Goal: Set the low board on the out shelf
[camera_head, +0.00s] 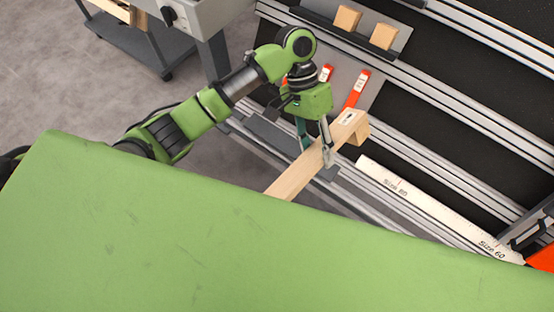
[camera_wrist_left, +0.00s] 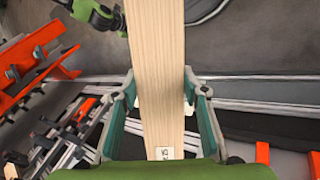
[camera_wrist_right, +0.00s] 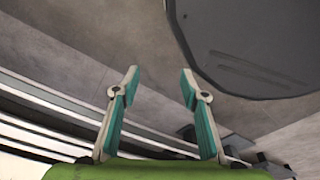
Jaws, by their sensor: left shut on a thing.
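The board (camera_head: 294,178) is a long pale wooden plank with a small label near its far end. A wooden block (camera_head: 363,133) shows at that end, beneath or against it; I cannot tell if it is joined. My left gripper (camera_head: 314,151) is shut on the board, with a finger on each side. The left wrist view shows the board (camera_wrist_left: 160,60) running between the fingers (camera_wrist_left: 166,95). Its near end is hidden behind my green body in the head view. My right gripper (camera_wrist_right: 160,74) is open and empty, outside the head view. I cannot tell which surface is the out shelf.
Two wooden blocks (camera_head: 347,19) stand on a grey plate at the top. Red labelled pieces (camera_head: 357,88) lie behind the board. A white strip (camera_head: 430,207) marked with sizes runs along the aluminium rails. An orange rack (camera_wrist_left: 40,50) shows in the left wrist view. Grey floor lies left.

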